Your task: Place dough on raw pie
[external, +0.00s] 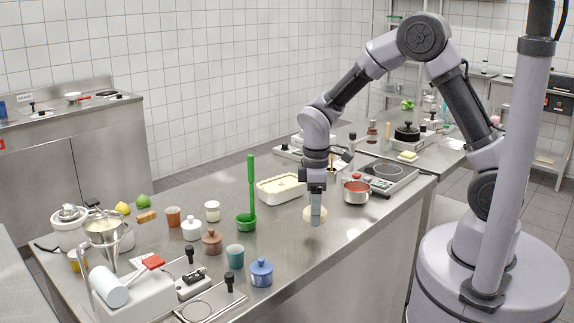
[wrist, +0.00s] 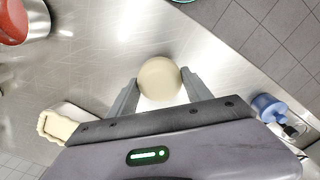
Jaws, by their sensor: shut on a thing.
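The dough is a pale, round piece (wrist: 160,80) between the two fingers of my gripper (wrist: 158,92) in the wrist view. In the external view the dough (external: 314,215) shows at the tip of my gripper (external: 316,208), over the near side of the steel counter. My gripper is shut on it; I cannot tell how far it is above the counter. The raw pie (external: 281,187) is a cream rectangular dish with a fluted rim, on the counter behind and left of my gripper. Part of it shows at the lower left of the wrist view (wrist: 58,127).
A pot of red sauce (external: 356,191) stands right of my gripper near a hot plate (external: 383,170). A green upright-handled holder (external: 247,221) stands left of the pie. Several cups and jars, including a blue jar (external: 261,272), fill the left counter. The counter's front middle is clear.

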